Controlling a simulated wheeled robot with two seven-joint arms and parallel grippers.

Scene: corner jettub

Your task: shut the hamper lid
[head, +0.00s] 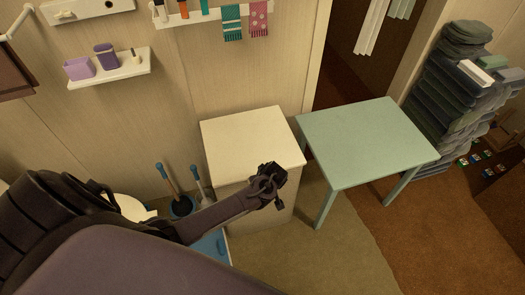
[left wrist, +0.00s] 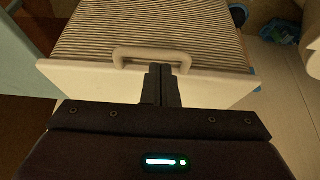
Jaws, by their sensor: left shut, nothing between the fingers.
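The hamper (head: 245,135) stands against the wall with a cream lid on top. The lid lies across the hamper top and looks flat or nearly so; I cannot tell whether a small gap is left under its front edge. Contact is unclear. My right gripper is not in view.
A mint-green table (head: 367,138) stands close to the hamper's right. A plunger and brush in a dark blue holder (head: 181,207) stand to its left, near a blue box (head: 212,247). Stacked dark folded textiles (head: 460,90) are at far right. Floor in front is clear.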

